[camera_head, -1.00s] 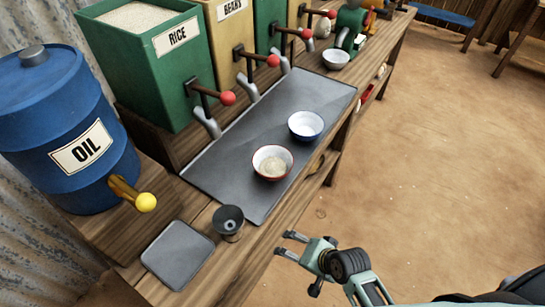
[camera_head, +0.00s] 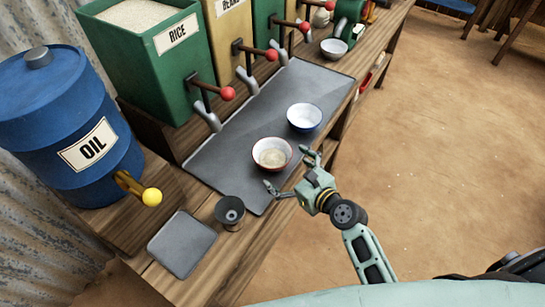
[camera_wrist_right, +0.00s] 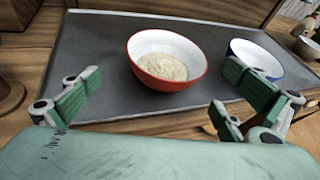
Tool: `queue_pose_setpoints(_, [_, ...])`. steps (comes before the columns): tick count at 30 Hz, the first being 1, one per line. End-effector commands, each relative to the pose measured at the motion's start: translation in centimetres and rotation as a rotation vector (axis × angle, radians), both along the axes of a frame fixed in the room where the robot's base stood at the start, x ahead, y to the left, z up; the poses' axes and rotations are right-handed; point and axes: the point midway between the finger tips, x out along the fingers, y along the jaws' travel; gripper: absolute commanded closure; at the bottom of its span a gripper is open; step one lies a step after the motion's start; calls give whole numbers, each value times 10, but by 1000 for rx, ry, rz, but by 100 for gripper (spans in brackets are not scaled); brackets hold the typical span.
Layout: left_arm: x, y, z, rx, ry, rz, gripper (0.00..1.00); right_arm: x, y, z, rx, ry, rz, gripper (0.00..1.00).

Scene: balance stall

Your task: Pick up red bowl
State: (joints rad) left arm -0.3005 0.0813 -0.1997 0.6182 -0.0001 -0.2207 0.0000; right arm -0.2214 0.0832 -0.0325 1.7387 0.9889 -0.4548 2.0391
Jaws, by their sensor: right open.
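The red bowl (camera_head: 271,153) is red outside and white inside, with pale grain in it. It stands upright on the dark tray (camera_head: 240,125) near its front edge. In the right wrist view the red bowl (camera_wrist_right: 167,61) lies ahead, between the open fingers and beyond their tips. My right gripper (camera_head: 292,172) is open and empty at the tray's front edge, close to the bowl, with no contact that I can see; its fingers also frame the right wrist view (camera_wrist_right: 165,85). My left gripper is not in view.
A blue-rimmed white bowl (camera_head: 304,117) stands just right of the red bowl, close to one finger. Dispensers with red-knobbed levers (camera_head: 228,93) line the back.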

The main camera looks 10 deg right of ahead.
Motion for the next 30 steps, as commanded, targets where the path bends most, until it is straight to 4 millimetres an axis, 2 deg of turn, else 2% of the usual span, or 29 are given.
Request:
queue_pose_setpoints(5, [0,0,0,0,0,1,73,14,-5,-1,112,21,-69,0])
queue_pose_setpoints(21, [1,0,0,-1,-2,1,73,72,23,-21,111,21,-69,0])
queue_pose_setpoints(30, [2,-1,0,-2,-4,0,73,76,25,-23,111,22,-69,0])
